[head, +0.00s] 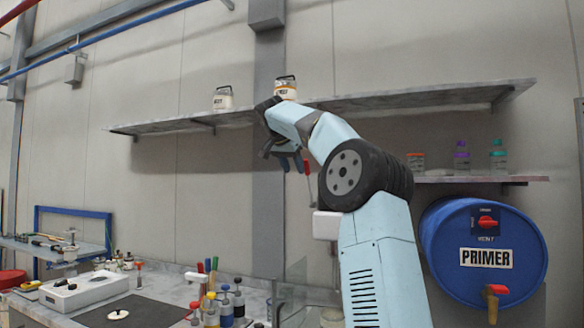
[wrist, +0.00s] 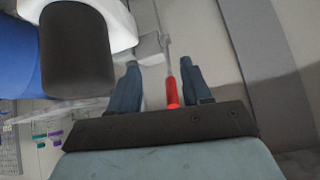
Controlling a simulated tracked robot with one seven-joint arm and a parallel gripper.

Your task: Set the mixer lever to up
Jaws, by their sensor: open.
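The mixer lever has a red handle (head: 307,167) on a thin metal rod. In the head view the rod runs down from the handle towards the pale mixer housing (head: 326,226), partly behind my arm, so the lever stands nearly upright. My gripper (head: 291,164) is open, pointing down beside the handle. In the wrist view my gripper (wrist: 160,63) has the red handle (wrist: 172,92) between its two blue fingers, nearer the right one, with visible gaps. The rod's lower end is hard to make out.
A wall shelf (head: 420,98) with white tubs is just behind my wrist. A blue PRIMER drum (head: 487,255) with a red switch and tap stands right. A bench (head: 150,295) with bottles, a white tray and a dark mat is lower left.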

